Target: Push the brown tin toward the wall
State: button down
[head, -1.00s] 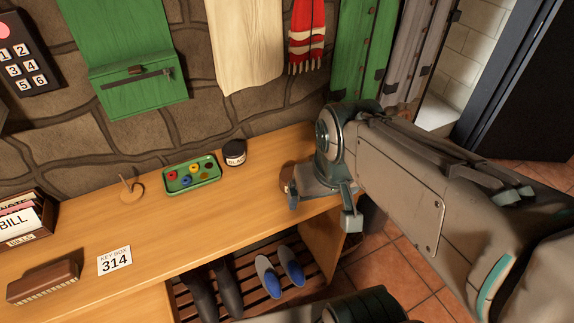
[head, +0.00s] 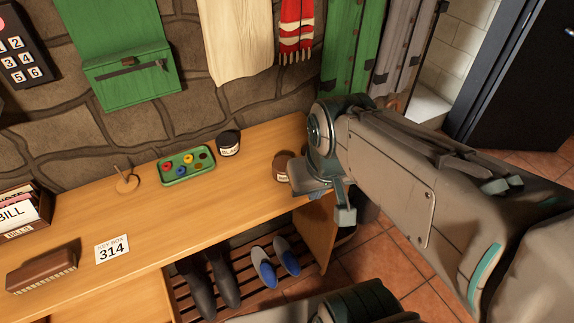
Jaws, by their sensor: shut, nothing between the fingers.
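The brown tin (head: 281,167) stands upright near the right end of the wooden bench top (head: 222,191). Its lid and left side show, and its right side is partly covered by my gripper (head: 304,186). My gripper is shut and empty, low over the bench, just to the right of the tin. The wrist hides most of the fingers, so I cannot tell whether they touch the tin. The stone wall (head: 153,130) runs behind the bench, with bare bench top between it and the tin.
A dark labelled jar (head: 228,143) and a green tray (head: 187,168) of coloured pieces stand left of the tin, near the wall. A brush (head: 42,267), a card (head: 112,249) and a bill box (head: 22,212) lie farther left. Shoes (head: 264,267) rest below.

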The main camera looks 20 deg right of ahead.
aim_at(279, 164)
jog(key=k, duration=1.2)
jog(key=z, duration=0.7)
jog(key=i, duration=1.05)
jog(key=u, duration=0.6)
jog(key=i, duration=0.4)
jog(key=u, duration=0.55)
